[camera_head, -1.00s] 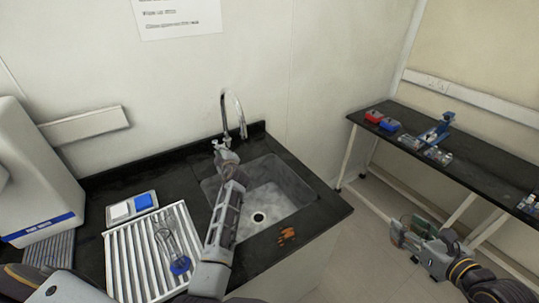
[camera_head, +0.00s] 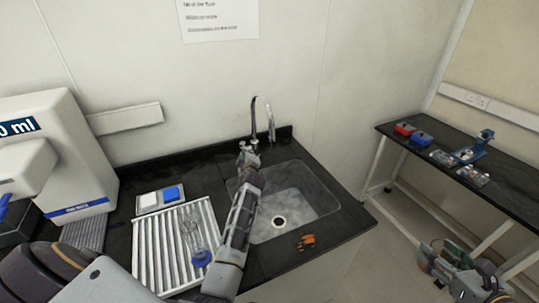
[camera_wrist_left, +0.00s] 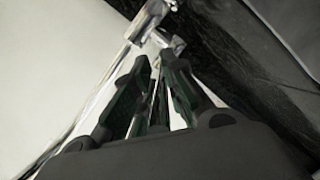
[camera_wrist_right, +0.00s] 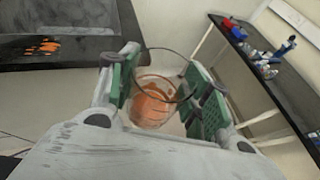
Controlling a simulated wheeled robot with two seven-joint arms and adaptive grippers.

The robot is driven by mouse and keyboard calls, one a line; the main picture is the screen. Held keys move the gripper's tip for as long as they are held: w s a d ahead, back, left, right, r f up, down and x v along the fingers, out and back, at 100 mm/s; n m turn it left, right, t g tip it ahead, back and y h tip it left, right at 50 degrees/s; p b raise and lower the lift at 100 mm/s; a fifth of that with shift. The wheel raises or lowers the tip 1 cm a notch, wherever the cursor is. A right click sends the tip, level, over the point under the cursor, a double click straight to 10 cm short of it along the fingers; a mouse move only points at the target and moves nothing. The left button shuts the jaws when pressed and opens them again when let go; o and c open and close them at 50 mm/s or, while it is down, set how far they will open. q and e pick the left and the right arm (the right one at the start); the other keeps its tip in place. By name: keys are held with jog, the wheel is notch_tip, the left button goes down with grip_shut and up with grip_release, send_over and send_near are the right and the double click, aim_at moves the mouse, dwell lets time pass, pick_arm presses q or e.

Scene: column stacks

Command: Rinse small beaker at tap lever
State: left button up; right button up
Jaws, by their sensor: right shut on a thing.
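The small glass beaker (camera_wrist_right: 157,92) shows in the right wrist view with orange matter in it. My right gripper (camera_wrist_right: 160,75) is shut on its sides. In the head view this gripper (camera_head: 440,262) is at the lower right, off the counter and above the floor. The tap (camera_head: 262,118) is a tall chrome gooseneck behind the sink. My left gripper (camera_head: 248,158) is at the tap's base. In the left wrist view its fingers (camera_wrist_left: 153,68) are close together at the bright tap metal (camera_wrist_left: 145,22). Whether they grip the lever is unclear.
The sink (camera_head: 325,203) is sunk in the black counter (camera_head: 345,222), with an orange patch (camera_head: 306,242) at its front. A white ribbed drainer (camera_head: 150,260) holds glassware with a blue base (camera_head: 201,258). A side bench (camera_head: 510,195) stands right, with floor between.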

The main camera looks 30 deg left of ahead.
pick_arm(q)
jog(key=o, duration=0.3)
jog(key=shift+o, duration=0.2)
jog(key=r, duration=1)
jog(key=shift+s+d, duration=0.1)
jog(key=shift+d, duration=0.1)
jog(key=shift+w+a, duration=0.2)
jog(key=shift+a, duration=0.05)
jog(key=shift+s+d, duration=0.1)
jog(key=shift+s, duration=0.05)
jog(key=shift+f, duration=0.15)
